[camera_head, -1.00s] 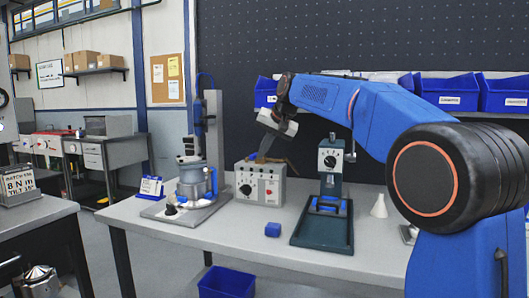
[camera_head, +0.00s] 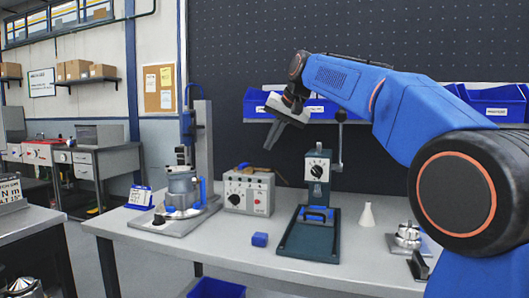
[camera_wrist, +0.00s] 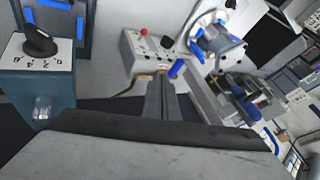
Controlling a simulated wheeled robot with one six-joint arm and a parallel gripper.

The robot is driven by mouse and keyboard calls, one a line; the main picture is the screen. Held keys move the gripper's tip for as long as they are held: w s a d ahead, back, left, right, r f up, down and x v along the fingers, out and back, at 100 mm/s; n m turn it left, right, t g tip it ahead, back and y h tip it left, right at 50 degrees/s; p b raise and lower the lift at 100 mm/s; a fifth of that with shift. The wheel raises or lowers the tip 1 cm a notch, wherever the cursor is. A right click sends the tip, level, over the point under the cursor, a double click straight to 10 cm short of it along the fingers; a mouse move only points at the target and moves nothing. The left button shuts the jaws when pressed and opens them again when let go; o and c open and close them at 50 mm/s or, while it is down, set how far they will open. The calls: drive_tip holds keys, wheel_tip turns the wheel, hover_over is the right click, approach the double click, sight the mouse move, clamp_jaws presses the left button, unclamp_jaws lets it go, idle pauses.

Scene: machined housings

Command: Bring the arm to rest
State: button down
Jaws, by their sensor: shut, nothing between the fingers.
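My blue arm reaches in from the right in the head view. My gripper (camera_head: 270,138) is raised above the workbench (camera_head: 370,270), in front of the dark pegboard, with its fingers pointing down and left. The fingers are together and empty. In the wrist view, my gripper (camera_wrist: 165,82) shows as two dark fingers side by side, with nothing between them. In the head view it is above the grey control box (camera_head: 248,192) and left of the top of the green press-like device (camera_head: 318,180), apart from both.
A machined housing (camera_head: 184,187) sits on a stand at the bench's left. Blue bins (camera_head: 500,103) line the back. The bench's front middle is clear.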

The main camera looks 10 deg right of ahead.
drive_tip(key=s+d+f+n+h, duration=0.1)
drive_tip(key=s+d+f, duration=0.2)
drive_tip(key=s+f, duration=1)
drive_tip(key=s+d+f+n+g+h, duration=0.1)
drive_tip(key=s+d+f, duration=0.3)
drive_tip(key=s+f, duration=0.9)
drive_tip(key=s+d+f+n+h, duration=0.1)
drive_tip(key=s+d+f, duration=0.3)
drive_tip(key=s+f, duration=0.9)
drive_tip(key=s, duration=0.4)
drive_tip(key=shift+s+d+f+g+h, duration=0.15)
drive_tip(key=shift+s+f+g+h, duration=0.15)
drive_tip(key=shift+s, duration=0.1)
